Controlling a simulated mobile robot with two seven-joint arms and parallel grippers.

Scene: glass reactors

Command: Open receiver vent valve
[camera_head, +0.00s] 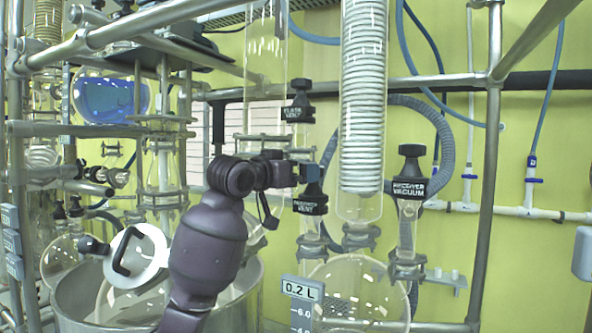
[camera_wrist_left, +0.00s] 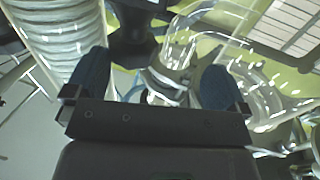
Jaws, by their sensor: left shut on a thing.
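The receiver vent valve (camera_head: 310,207) has a black body and label, and stands on a glass neck just right of the arm. My left gripper (camera_head: 299,173) comes in from the left at the top of this valve and is shut on its black knob. The fingers hide part of the knob. In the left wrist view, the two blue finger pads of the left gripper (camera_wrist_left: 155,82) stand on either side of glass tubing, with a dark knob-like part (camera_wrist_left: 133,42) beyond. How far the valve is turned cannot be told. My right gripper is not in view.
The flask vent valve (camera_head: 298,108) is just above my gripper. The receiver vacuum valve (camera_head: 409,180) stands to the right, past the glass coil condenser (camera_head: 363,100). The receiver flask (camera_head: 360,290) is below. A steel post (camera_head: 487,200) rises at the right.

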